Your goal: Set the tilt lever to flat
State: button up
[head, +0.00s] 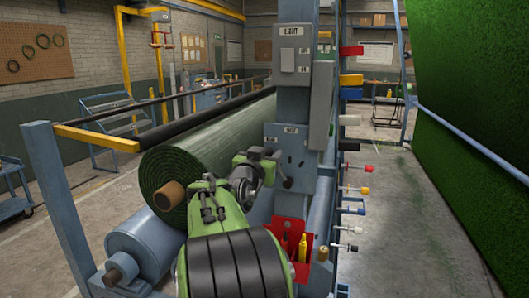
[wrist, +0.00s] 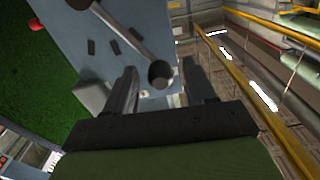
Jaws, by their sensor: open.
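The tilt lever (wrist: 128,36) shows in the wrist view as a grey rod with a round dark knob (wrist: 160,74), on a blue-grey panel (wrist: 150,18). My gripper (wrist: 160,84) is open, with one finger on each side of the knob. I cannot tell whether either finger touches it. In the head view my gripper (head: 268,164) is at the labelled panel (head: 290,134) on the blue post. A dark knob (head: 288,183) shows just below and right of my gripper; the rod is mostly hidden there.
A large green turf roll (head: 205,150) lies left of my arm. A red holder (head: 289,236) with yellow items is below the panel. Several coloured-tipped levers (head: 358,190) stick out right of the post. A green turf sheet (head: 470,100) hangs at the right.

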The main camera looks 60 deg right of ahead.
jog(key=shift+c, duration=0.5)
grip_shut()
